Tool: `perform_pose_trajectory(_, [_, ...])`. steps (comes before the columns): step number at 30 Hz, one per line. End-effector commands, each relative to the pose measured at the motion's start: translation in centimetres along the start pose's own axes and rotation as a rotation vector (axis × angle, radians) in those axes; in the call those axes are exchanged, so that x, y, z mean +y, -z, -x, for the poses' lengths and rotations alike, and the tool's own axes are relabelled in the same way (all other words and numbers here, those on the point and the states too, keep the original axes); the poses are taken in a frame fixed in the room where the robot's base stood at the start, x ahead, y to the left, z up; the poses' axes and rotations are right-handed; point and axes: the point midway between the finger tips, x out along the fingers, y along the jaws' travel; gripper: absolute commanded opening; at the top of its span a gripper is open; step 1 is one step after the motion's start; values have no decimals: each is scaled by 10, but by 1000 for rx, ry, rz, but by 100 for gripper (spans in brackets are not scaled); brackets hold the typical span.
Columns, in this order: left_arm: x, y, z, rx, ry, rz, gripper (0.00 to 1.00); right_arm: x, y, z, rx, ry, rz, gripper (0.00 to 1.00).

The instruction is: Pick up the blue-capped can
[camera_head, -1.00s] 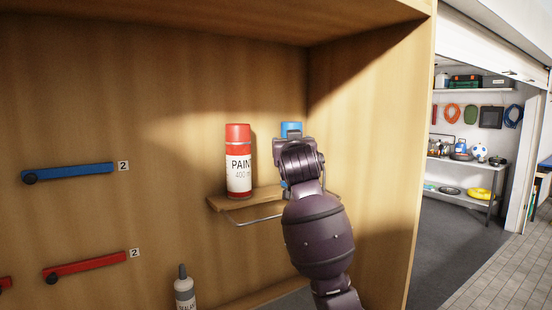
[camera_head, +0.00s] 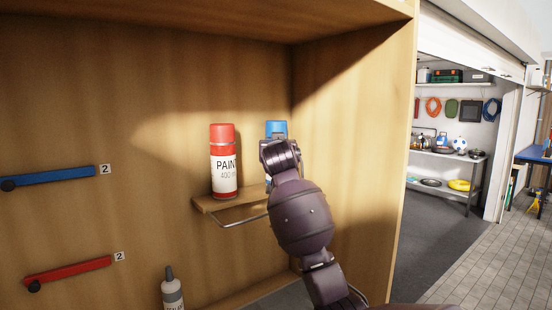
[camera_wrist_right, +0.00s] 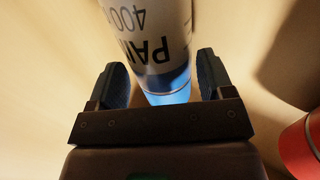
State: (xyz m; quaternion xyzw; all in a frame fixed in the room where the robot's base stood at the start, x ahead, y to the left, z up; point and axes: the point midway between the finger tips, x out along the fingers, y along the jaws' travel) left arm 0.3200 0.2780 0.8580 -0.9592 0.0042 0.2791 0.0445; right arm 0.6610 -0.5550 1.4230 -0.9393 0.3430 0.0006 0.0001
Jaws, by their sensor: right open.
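The blue-capped can (camera_head: 276,129) stands on the small shelf at the right, mostly hidden behind my right gripper (camera_head: 279,152); its blue top shows above. In the right wrist view the can (camera_wrist_right: 157,30) appears upside down, with "PAINT 400" lettering and blue near the palm. It lies between the two fingers of my right gripper (camera_wrist_right: 162,68), which are open on either side. A gap shows on the right side; contact on the left is hard to tell. My left gripper is not in view.
A red-capped paint can (camera_head: 223,162) stands just left on the same wooden shelf (camera_head: 207,205); its red part (camera_wrist_right: 302,145) shows in the wrist view. The cabinet's right wall (camera_head: 345,130) is close. A grey sealant bottle (camera_head: 172,291) stands below. Blue (camera_head: 50,178) and red (camera_head: 70,269) bars are on the back panel.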

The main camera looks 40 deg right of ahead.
Motion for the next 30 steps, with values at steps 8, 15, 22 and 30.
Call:
perform_pose_trajectory(8, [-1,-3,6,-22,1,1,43,0,0,-29,1,0,0,74])
perform_pose_trajectory(15, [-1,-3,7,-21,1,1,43,0,0,-31,1,0,0,74])
perform_pose_trajectory(22, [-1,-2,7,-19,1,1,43,0,0,-31,1,0,0,48])
perform_pose_trajectory(30, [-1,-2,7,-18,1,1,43,0,1,-31,4,0,0,32])
